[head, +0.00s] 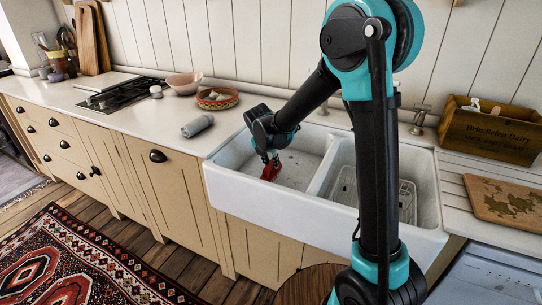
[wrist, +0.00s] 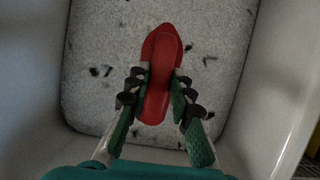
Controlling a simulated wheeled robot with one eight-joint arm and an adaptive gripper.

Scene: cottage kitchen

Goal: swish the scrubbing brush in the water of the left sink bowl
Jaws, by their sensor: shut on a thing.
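My gripper (head: 269,160) reaches down into the left sink bowl (head: 232,163). It is shut on the red scrubbing brush (head: 270,172), which also shows in the wrist view (wrist: 161,60) between the two green-padded fingers (wrist: 158,98). The brush points away from my gripper, over the bowl's floor. Its bristles are hidden beneath it. The bowl (wrist: 85,118) has a pale, speckled bottom with dark flecks. I cannot tell from these frames where the water's surface is or whether the brush touches it.
The right sink bowl (head: 425,190) holds a wire rack (head: 407,200). A grey cylinder (head: 197,126) lies on the counter left of the sink. A woven bowl (head: 217,99) and a pink bowl (head: 184,83) stand behind it. A wooden crate (head: 488,135) and a board (head: 503,199) are at right.

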